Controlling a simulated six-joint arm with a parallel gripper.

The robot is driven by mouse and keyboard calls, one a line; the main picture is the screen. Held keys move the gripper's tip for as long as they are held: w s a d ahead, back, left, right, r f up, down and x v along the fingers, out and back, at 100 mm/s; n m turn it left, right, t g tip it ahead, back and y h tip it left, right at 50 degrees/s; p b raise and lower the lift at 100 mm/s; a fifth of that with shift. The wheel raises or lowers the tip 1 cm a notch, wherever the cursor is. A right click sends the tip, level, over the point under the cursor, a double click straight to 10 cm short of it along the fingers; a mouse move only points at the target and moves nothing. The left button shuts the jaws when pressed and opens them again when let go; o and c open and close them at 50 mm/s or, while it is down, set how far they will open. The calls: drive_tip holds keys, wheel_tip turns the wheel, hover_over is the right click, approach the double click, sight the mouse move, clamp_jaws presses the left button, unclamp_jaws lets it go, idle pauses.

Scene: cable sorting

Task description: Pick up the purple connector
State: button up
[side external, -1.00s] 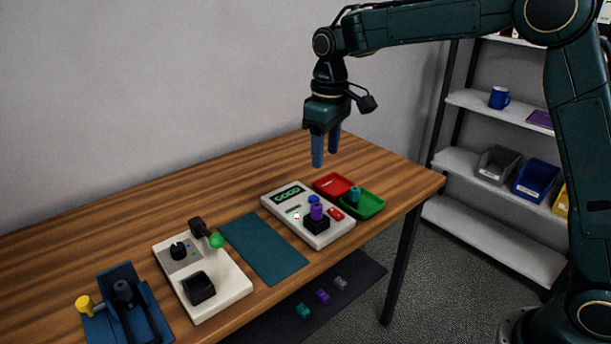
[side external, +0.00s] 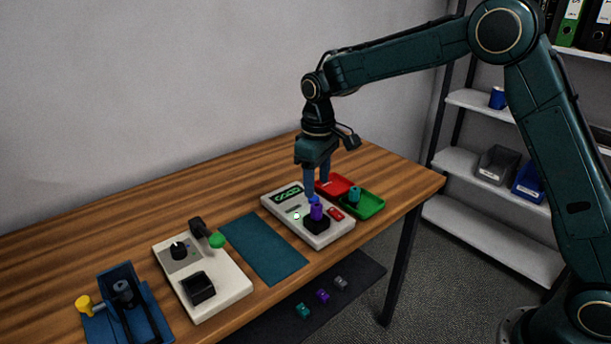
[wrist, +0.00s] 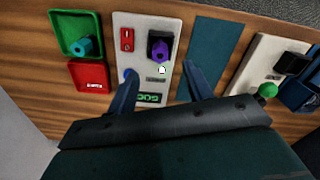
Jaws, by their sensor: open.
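The purple connector (side external: 316,211) stands upright in a black socket (side external: 316,224) on a white tester box (side external: 283,204) with a green display. It also shows in the wrist view (wrist: 158,54), in the black socket. My gripper (side external: 316,184) is open, with its blue fingers pointing down just behind and above the connector. In the wrist view the two fingertips of my gripper (wrist: 160,72) are spread to either side of the connector's line, with nothing between them. A gap to the connector shows in the wrist view.
A red tray (side external: 331,184) and a green tray (side external: 372,206) holding a teal connector (side external: 354,195) sit beside the tester. A teal mat (side external: 262,248), another white device (side external: 212,284) and a blue fixture (side external: 126,310) lie to the left. Several connectors lie on a dark lower shelf (side external: 352,272).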

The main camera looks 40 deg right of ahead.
sight(316, 205)
drive_tip(key=shift+f, duration=1.35)
drive_tip(key=shift+f, duration=2.6)
clamp_jaws()
drive_tip(key=shift+r, duration=0.2)
wheel_tip(316, 205, up, 20)
drive_tip(key=shift+f, duration=0.15)
